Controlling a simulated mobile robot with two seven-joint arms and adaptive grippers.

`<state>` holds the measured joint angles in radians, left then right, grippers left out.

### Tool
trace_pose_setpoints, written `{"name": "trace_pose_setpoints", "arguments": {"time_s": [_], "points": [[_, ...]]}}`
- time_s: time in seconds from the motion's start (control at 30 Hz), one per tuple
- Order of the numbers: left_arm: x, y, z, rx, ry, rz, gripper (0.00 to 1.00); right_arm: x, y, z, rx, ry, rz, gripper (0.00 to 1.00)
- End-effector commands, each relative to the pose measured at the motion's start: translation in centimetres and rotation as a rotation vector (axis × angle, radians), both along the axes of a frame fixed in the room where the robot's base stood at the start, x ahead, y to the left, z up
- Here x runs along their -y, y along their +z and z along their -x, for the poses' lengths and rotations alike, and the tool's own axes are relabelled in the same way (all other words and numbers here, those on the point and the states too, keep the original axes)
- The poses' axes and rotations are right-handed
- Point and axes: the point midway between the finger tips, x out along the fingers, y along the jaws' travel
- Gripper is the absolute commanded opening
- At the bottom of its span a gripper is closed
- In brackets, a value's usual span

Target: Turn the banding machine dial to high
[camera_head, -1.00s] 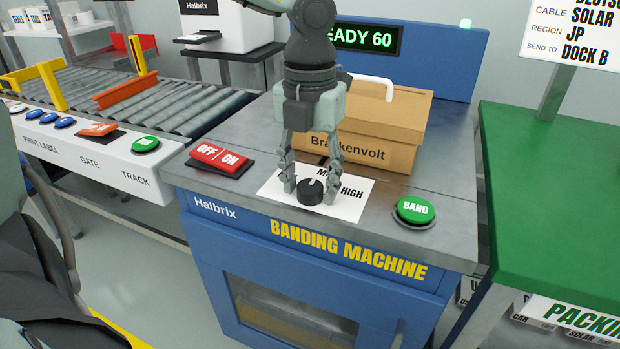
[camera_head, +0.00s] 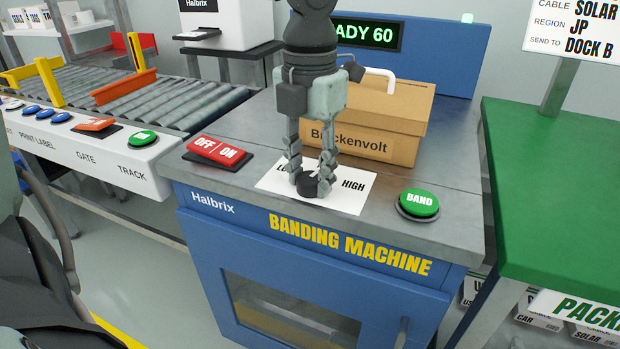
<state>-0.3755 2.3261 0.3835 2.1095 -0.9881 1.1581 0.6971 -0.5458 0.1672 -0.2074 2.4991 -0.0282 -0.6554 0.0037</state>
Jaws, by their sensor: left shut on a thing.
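The banding machine (camera_head: 335,245) is blue with a grey metal top. Its small black dial (camera_head: 307,187) sits on a white label card (camera_head: 345,200). "HIGH" reads at the right of the card; the left wording is partly covered by my fingers. My left gripper (camera_head: 309,178) comes down from above with its fingers shut on the dial, one on each side. The dial's pointer is hidden or too small to read. My right gripper is not in view.
A red OFF/ON switch (camera_head: 217,152) lies left of the dial and a green BAND button (camera_head: 418,203) right of it. A cardboard box (camera_head: 400,115) with a white handle stands behind. A green table (camera_head: 560,190) is at the right, a roller conveyor (camera_head: 150,105) at the left.

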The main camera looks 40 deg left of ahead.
Motion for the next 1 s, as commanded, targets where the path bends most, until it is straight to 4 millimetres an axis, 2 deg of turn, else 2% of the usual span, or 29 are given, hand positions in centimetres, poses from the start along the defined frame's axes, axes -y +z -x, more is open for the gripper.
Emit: {"name": "trace_pose_setpoints", "arguments": {"time_s": [0.03,0.2,0.3,0.5,0.6,1.0], "points": [[0.0,-0.3,-0.1,0.004,-0.035,0.000,0.06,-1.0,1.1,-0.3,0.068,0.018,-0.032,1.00],[0.0,-0.3,-0.1,0.004,-0.175,-0.001,0.06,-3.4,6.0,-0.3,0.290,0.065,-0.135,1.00],[0.0,-0.2,-0.1,0.004,-0.259,0.000,0.06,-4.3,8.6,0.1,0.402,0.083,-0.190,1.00],[0.0,-0.1,-0.1,0.005,-0.400,0.000,0.06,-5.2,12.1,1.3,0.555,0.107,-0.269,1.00],[0.0,0.0,-0.1,0.005,-0.454,0.000,0.06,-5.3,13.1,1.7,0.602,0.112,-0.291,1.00],[0.0,0.1,-0.1,0.004,-0.555,0.000,0.06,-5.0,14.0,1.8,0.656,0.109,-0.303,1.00]]}}
